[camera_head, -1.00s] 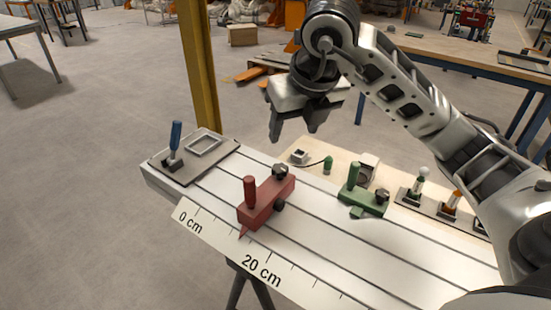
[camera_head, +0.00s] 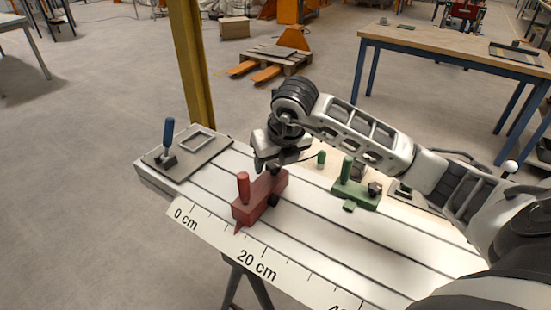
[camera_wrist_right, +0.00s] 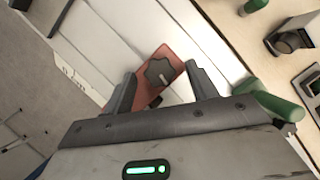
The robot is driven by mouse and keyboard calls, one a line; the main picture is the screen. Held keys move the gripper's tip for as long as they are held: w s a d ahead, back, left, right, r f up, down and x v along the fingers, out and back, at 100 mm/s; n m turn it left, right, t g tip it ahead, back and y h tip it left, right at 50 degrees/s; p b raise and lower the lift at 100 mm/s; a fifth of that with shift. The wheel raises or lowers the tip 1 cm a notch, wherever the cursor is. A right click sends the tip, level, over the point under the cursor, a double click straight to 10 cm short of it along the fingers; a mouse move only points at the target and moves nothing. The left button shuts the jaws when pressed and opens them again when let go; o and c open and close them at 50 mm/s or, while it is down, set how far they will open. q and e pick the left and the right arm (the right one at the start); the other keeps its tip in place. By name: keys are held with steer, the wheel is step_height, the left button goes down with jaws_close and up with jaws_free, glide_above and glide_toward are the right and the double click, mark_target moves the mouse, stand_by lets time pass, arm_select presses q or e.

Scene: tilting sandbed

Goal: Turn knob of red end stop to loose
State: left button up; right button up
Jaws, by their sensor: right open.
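The red end stop (camera_head: 258,196) sits on the white slotted bed near the 0 to 20 cm part of the scale, with an upright red handle at its front. Its black knob (camera_wrist_right: 159,71) shows in the right wrist view, between and just beyond my fingers. My right gripper (camera_head: 268,165) is above the rear end of the red end stop, pointing down. In the right wrist view its fingers (camera_wrist_right: 160,85) are open, one on each side of the knob, with gaps. In the head view the gripper partly hides the knob. My left gripper is not in view.
A green end stop (camera_head: 356,194) with its own black knob stands to the right on the bed. A grey plate with a blue-handled lever (camera_head: 168,145) is at the bed's left end. The ruler (camera_head: 260,265) runs along the front edge.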

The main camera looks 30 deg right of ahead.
steer(key=c, duration=1)
